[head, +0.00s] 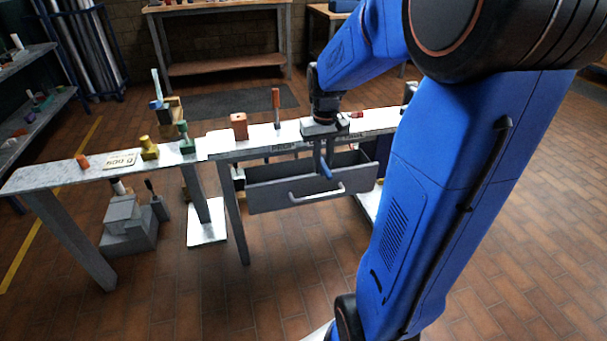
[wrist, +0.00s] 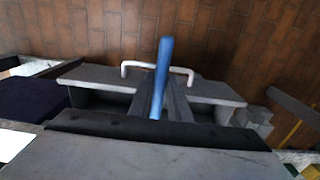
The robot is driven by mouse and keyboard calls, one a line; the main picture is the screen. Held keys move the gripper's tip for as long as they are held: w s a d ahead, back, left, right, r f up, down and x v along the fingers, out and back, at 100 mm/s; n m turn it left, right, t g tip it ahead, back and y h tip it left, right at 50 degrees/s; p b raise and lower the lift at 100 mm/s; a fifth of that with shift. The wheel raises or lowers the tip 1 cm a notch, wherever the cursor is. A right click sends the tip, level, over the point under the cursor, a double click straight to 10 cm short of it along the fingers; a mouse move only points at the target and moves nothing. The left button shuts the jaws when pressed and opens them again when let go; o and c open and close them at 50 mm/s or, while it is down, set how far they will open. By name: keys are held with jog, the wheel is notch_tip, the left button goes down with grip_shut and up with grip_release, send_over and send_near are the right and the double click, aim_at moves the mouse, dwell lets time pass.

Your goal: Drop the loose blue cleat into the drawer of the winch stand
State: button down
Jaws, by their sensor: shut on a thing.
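My gripper (head: 322,166) points down over the drawer and is shut on the blue cleat (head: 325,173). In the wrist view the cleat (wrist: 163,72) sticks out beyond the fingers (wrist: 160,98), toward the drawer front. The grey drawer (head: 270,194) of the winch stand is pulled open under the tabletop, with a pale bar handle (head: 318,194) on its front. The handle (wrist: 130,66) also shows in the wrist view. The cleat is over the drawer opening; its exact height above the drawer floor cannot be told. The drawer floor is mostly hidden.
The stand's top (head: 225,142) carries an orange-brown block (head: 239,126) and an upright red-handled tool (head: 276,105). A longer bench at left holds a green piece (head: 185,138), a yellow piece (head: 149,148) and a sign (head: 120,160). Grey steps (head: 128,228) stand on the floor.

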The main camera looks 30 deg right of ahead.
jog(key=w+d+f, duration=0.1)
jog(key=w+f, duration=0.1)
jog(key=w, duration=0.2)
jog(key=w+d+f, duration=0.1)
jog(key=w+f, duration=0.2)
jog(key=w, duration=0.1)
jog(key=w+d+f, duration=0.1)
jog(key=w+f, duration=0.1)
jog(key=w, duration=0.3)
jog(key=shift+d+f, duration=0.35)
jog(key=shift+d, duration=0.05)
jog(key=c, duration=1.7)
grip_release()
jog(key=shift+f, duration=0.1)
jog(key=shift+o, duration=0.2)
